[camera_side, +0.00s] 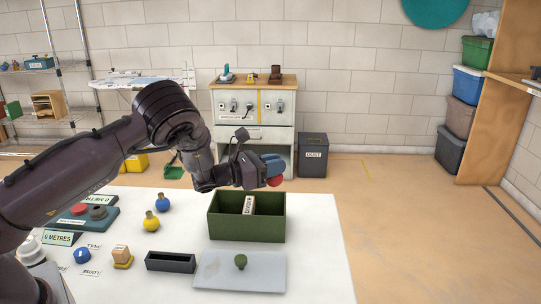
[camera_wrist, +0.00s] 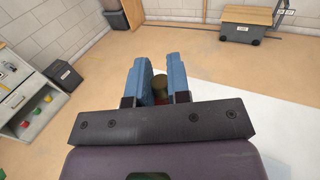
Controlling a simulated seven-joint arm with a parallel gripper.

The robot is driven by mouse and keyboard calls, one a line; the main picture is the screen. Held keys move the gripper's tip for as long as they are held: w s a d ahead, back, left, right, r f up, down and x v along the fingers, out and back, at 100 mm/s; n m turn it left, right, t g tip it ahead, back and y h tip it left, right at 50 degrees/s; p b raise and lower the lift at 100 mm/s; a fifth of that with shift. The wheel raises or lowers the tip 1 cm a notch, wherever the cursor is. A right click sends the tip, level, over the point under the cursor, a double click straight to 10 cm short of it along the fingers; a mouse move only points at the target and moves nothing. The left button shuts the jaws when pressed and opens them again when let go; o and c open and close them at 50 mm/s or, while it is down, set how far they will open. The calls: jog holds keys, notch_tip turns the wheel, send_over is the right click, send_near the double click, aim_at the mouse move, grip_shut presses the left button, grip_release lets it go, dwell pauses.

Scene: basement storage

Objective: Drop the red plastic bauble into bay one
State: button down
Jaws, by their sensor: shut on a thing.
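My gripper (camera_side: 271,166) has blue fingers and is shut on the red bauble (camera_side: 275,181), which shows below the fingers in the side view. In the wrist view the gripper (camera_wrist: 161,78) has a dull olive-brown piece between its fingers, with a little red (camera_wrist: 161,101) below it; most of the bauble is hidden. A dark green open box (camera_side: 225,228) stands on the white table, with a pale divider (camera_side: 249,204) upright inside. The bauble appears just above the box's back right rim; its exact depth is unclear. No bay number is readable.
A grey lid with a green knob (camera_side: 215,272) lies in front of the box, beside a black tray (camera_side: 170,262). Yellow and blue round baubles (camera_side: 151,224) (camera_side: 163,205) stand left. A labelled device (camera_side: 84,222) sits further left. The table right of the box is clear.

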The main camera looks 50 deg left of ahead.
jog(key=shift+f, duration=1.4)
jog(key=c, duration=1)
grip_release()
jog(key=v, duration=1.3)
jog(key=shift+w+r, duration=0.1)
jog(key=shift+r, duration=0.05)
